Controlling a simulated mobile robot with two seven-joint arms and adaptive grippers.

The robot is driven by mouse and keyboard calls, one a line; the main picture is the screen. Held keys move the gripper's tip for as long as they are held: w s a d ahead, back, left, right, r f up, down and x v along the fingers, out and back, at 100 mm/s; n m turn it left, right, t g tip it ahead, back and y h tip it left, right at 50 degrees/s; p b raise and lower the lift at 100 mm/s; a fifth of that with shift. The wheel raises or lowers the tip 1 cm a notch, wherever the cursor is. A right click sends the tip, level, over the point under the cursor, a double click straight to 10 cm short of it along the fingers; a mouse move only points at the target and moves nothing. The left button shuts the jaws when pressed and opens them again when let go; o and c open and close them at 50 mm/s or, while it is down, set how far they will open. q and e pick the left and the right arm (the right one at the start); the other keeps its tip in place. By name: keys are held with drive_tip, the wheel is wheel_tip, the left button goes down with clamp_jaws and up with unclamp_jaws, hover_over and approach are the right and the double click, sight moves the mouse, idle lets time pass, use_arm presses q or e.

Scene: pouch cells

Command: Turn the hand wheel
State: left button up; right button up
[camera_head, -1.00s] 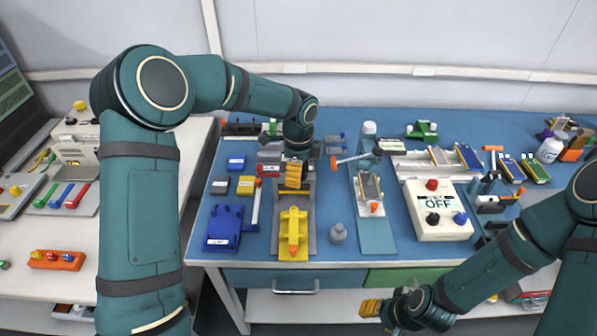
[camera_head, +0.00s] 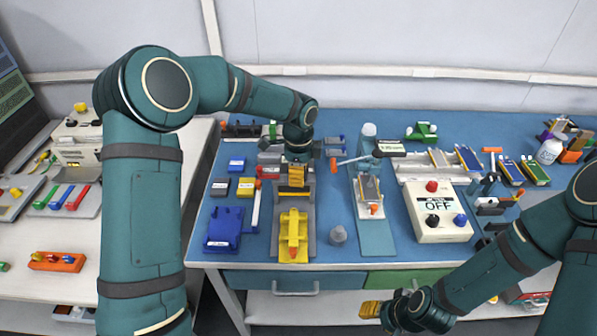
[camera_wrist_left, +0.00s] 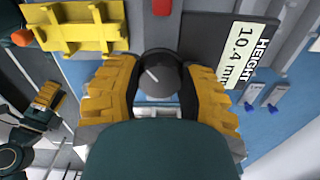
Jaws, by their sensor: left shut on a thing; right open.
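The hand wheel (camera_wrist_left: 160,74) is a dark round knob with a white mark in the left wrist view. My left gripper (camera_wrist_left: 160,95) is shut on it, with ribbed yellow fingers on both sides. In the head view, my left gripper (camera_head: 297,176) points down behind the yellow fixture (camera_head: 293,228) and hides the wheel. A dark display reading HEIGHT 10.4 mm (camera_wrist_left: 240,50) stands beside the wheel in the left wrist view. My right gripper (camera_head: 372,309) is open and empty in front of the table's front edge.
Blue blocks and a blue fixture (camera_head: 225,226) lie left of the yellow fixture. A grey weight (camera_head: 338,234) and a lever press with a light-blue base (camera_head: 378,237) stand to the right. Further right is a white box reading OFF (camera_head: 440,222).

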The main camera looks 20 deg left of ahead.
use_arm(q)
drive_tip(key=n, duration=0.6)
drive_tip(key=shift+p, duration=0.35)
drive_tip(key=n, duration=0.5)
drive_tip(key=shift+n+p, duration=0.3)
drive_tip(key=shift+n, duration=0.1)
drive_tip(key=n+p, duration=0.1)
drive_tip(key=n, duration=0.5)
drive_tip(key=n+p, duration=0.1)
drive_tip(key=n, duration=0.3)
drive_tip(key=shift+f+n, duration=0.1)
drive_tip(key=shift+n, duration=0.3)
drive_tip(key=shift+s, duration=0.1)
drive_tip(key=o, duration=1.2)
